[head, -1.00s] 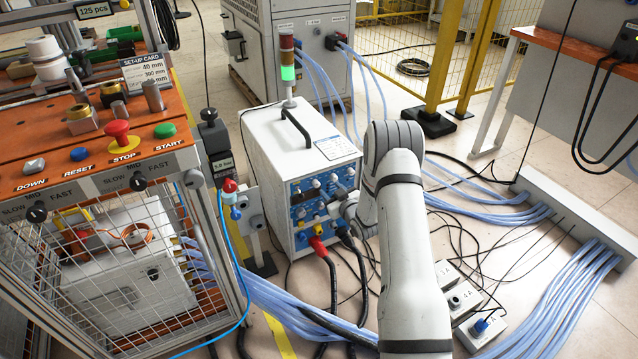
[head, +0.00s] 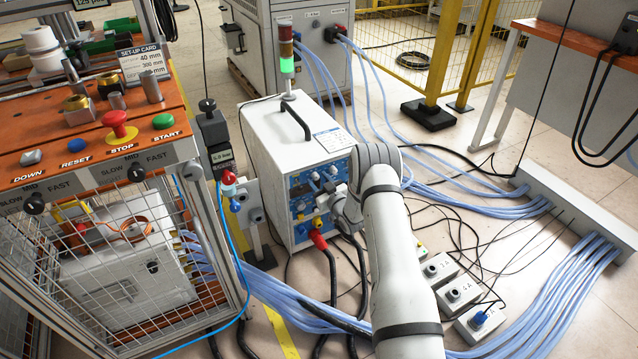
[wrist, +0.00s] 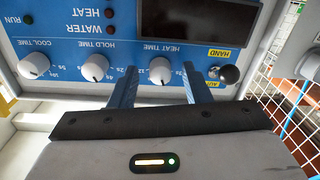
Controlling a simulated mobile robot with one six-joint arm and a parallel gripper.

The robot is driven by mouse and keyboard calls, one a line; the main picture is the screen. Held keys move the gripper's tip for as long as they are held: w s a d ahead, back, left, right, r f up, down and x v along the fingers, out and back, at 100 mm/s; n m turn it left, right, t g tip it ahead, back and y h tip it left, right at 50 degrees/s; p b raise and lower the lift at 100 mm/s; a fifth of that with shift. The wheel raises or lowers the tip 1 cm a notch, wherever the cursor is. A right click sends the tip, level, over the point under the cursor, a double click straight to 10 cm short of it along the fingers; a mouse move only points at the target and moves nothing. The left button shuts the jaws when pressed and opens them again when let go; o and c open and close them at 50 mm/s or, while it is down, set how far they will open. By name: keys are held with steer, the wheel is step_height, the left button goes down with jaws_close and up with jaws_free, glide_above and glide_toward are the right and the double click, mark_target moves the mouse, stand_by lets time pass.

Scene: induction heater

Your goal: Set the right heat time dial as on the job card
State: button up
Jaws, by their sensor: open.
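The white heater box (head: 285,125) has a blue front panel. In the wrist view the panel is upside down, with the heat time dial (wrist: 160,70), a white knob with a pointer. The hold time dial (wrist: 94,67) and cool time dial (wrist: 33,65) sit to its left. My gripper (wrist: 159,78) is open, its blue fingers either side of the heat time dial; I cannot tell whether they touch it. In the head view my gripper (head: 335,203) is at the panel and hides part of it. A card (head: 333,139) lies on the heater's top; its text is too small to read.
A black toggle (wrist: 229,74) sits right of the fingers, by the yellow HAND label. A caged press with an orange top (head: 60,135) stands at left. Pale blue hoses (head: 545,305) cross the floor at right.

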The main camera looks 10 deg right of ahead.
jaws_close()
stand_by(0.5)
steer(key=m+b, duration=0.2)
steer(key=m, duration=0.1)
steer(key=shift+f+m, duration=0.1)
steer(key=shift+m, duration=0.3)
steer(key=m+b, duration=0.1)
steer(key=m, duration=0.3)
steer(key=shift+d+m, duration=0.1)
steer(key=shift+m, duration=0.6)
jaws_free()
